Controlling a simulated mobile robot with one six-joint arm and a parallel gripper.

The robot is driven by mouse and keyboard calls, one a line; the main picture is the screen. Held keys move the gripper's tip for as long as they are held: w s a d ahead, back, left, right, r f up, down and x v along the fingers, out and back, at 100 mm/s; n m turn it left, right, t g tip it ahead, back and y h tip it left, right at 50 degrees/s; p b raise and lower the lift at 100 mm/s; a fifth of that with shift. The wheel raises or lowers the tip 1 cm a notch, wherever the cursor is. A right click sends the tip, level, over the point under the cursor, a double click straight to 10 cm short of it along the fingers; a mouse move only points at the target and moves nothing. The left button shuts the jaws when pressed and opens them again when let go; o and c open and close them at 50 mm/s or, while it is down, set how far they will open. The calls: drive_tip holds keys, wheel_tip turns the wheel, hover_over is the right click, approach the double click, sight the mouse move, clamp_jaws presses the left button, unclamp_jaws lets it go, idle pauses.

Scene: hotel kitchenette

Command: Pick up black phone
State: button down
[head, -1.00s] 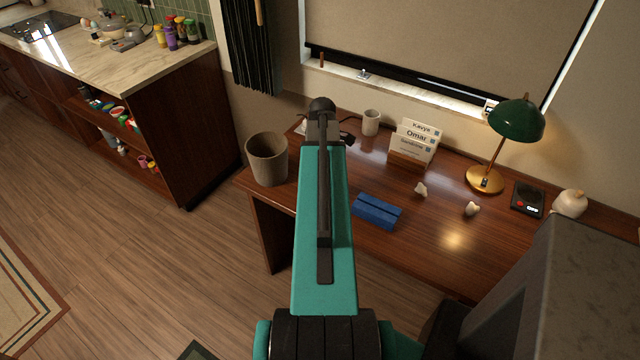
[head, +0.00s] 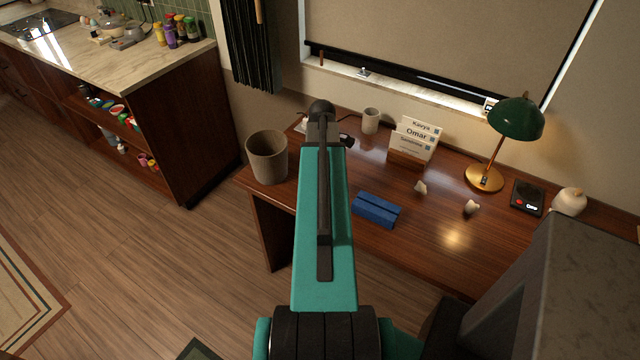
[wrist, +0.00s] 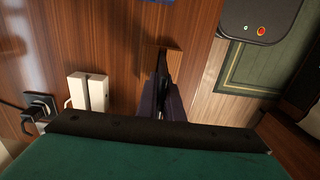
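My gripper (wrist: 164,106) points down over the left end of the wooden desk in the wrist view. Its dark fingers stand close on either side of a thin, dark upright shape (wrist: 162,68), which may be the black phone seen edge-on. A small light-brown wooden piece (wrist: 174,56) is right beside it. I cannot tell whether the fingers touch the dark shape or grip it. In the head view my teal arm hides the gripper and this spot.
The desk (head: 330,215) carries a blue stand (head: 376,209), a name-card holder (head: 408,157), a cup (head: 370,121), a green lamp (head: 516,119) and a black device (head: 527,197). A bin (head: 267,158) stands left of my arm. White blocks (wrist: 88,92) and a black plug (wrist: 40,106) lie beside the gripper.

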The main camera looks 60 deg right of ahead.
drive_tip(key=shift+r, duration=0.15)
idle(0.3)
drive_tip(key=shift+r+b, duration=1.25)
drive_tip(key=shift+r, duration=3.6)
